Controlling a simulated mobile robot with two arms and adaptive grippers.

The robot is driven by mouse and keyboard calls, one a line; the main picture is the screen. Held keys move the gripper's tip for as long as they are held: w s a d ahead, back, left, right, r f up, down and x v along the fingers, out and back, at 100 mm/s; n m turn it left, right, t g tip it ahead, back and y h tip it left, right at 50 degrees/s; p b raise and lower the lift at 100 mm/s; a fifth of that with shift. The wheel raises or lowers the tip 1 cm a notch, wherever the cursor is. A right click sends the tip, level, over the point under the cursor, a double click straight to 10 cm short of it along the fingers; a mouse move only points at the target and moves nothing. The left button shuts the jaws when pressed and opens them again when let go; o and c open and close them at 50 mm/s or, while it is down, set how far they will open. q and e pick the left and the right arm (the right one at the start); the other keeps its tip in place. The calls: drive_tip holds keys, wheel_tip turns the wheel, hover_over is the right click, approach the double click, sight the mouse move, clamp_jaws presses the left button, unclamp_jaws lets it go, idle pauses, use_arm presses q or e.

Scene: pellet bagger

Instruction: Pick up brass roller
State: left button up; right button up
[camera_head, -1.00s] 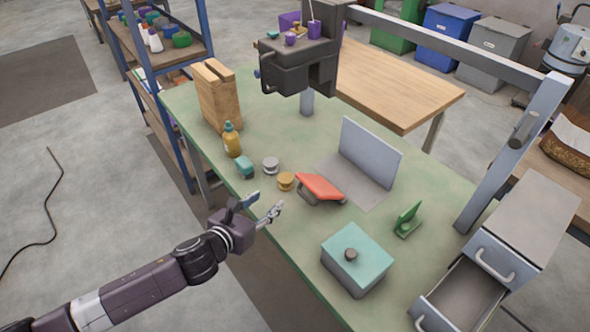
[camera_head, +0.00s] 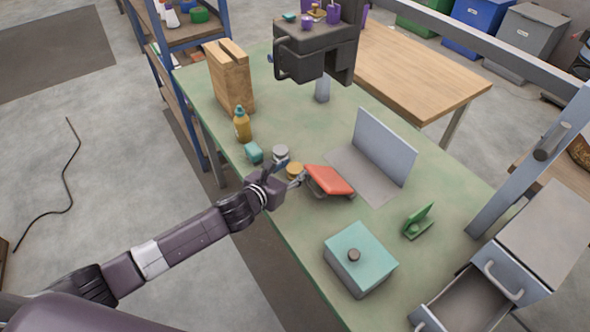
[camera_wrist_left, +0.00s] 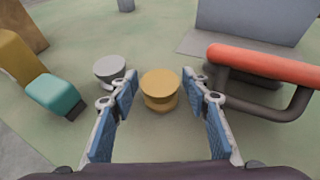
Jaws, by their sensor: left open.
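The brass roller (camera_head: 295,170) is a short, gold-coloured spool standing on the green table, near its front edge. In the left wrist view the brass roller (camera_wrist_left: 160,88) stands upright just ahead of and between the two fingertips. My left gripper (camera_head: 287,174) is open and empty, low over the table edge; its blue finger pads (camera_wrist_left: 160,108) spread to either side of the roller, with no contact visible. In the head view the fingers partly cover the roller. My right gripper does not show.
A silver roller (camera_head: 281,153) stands close left of the brass one, and a red-handled tool (camera_head: 329,180) lies close right. A teal block (camera_head: 253,152) and yellow bottle (camera_head: 242,125) stand further left. A teal-lidded box (camera_head: 360,262) stands to the right.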

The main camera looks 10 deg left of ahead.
use_arm(q)
drive_tip(key=shift+w+d+f, duration=0.15)
drive_tip(key=shift+w+f, duration=0.05)
drive_tip(key=shift+w, duration=0.25)
drive_tip(key=shift+c, duration=0.4)
drive_tip(key=c, duration=1)
drive_tip(key=shift+o, duration=0.2)
drive_tip(key=shift+r, duration=0.25)
